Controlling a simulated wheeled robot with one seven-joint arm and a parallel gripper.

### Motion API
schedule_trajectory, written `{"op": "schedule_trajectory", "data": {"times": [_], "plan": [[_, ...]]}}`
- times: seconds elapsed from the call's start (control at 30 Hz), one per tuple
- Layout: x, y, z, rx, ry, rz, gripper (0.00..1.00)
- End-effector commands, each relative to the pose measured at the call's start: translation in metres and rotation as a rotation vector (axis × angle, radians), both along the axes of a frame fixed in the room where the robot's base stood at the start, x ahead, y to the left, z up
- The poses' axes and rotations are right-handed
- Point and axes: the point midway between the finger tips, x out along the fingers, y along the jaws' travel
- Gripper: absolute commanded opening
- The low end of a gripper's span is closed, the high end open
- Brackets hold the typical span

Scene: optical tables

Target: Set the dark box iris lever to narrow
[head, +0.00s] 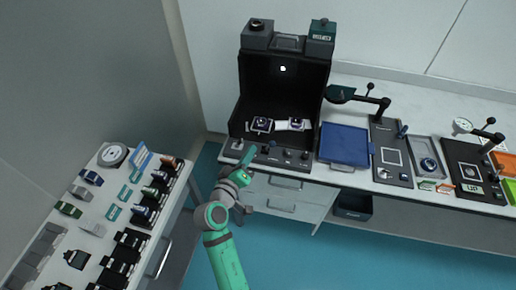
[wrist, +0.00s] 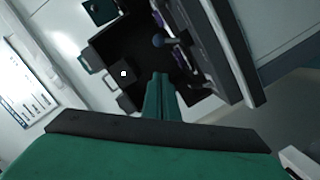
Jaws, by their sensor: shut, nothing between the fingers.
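The dark box (head: 247,85) stands open on the bench in the head view, with a small bright spot on its black inner back wall. It also shows tilted in the wrist view (wrist: 135,42). Small controls sit on its front panel (head: 262,160). In the wrist view a ball-ended lever (wrist: 158,41) stands out near the fingertips; I cannot tell if it is the iris lever, nor its setting. My gripper (head: 249,152) is at the left part of the front panel. Its green fingers (wrist: 161,78) are shut and empty; contact with any control cannot be told.
Two mounted parts (head: 262,125) are inside the box. A blue tray (head: 344,145) and a dark plate with a post (head: 391,155) stand to the right. A side table (head: 92,225) with several small parts is at left. Teal floor lies between.

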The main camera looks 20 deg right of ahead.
Motion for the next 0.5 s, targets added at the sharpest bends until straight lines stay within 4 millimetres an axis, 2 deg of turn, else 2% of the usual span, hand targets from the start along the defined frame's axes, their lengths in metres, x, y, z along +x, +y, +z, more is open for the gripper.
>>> {"op": "schedule_trajectory", "data": {"times": [0.2, 0.5], "plan": [[-0.033, 0.026, 0.005, 0.000, -0.001, -0.003, 0.00], [-0.056, 0.047, 0.009, 0.000, -0.001, -0.004, 0.00]]}}
